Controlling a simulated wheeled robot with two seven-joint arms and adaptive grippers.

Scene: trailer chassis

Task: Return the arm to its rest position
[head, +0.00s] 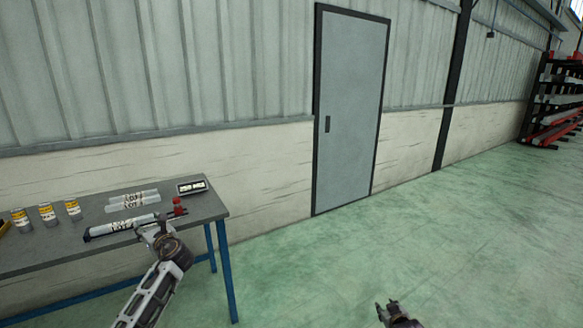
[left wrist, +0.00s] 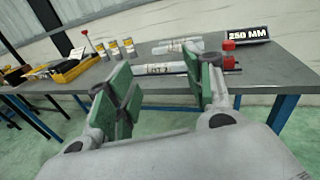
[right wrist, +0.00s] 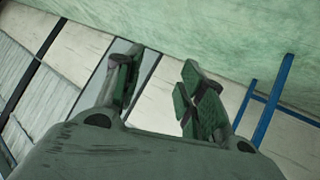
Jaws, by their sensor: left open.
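My left arm reaches in from the lower left in the head view, with its gripper (head: 152,226) at the table's front edge. In the left wrist view this gripper (left wrist: 166,82) has its green-padded fingers spread, with nothing held between them. Labelled clear tubes (left wrist: 165,68) lie on the table beyond the fingers. My right gripper (head: 392,308) shows only partly at the bottom of the head view, over the floor. In the right wrist view its fingers (right wrist: 160,88) stand apart and empty.
The grey table (head: 205,203) has blue legs. On it are several yellow-labelled cylinders (head: 46,212), a red-capped item (head: 179,206) and a "250 MM" sign (head: 192,187). A grey door (head: 350,110) is behind. The green floor right of the table is clear up to a rack (head: 555,100).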

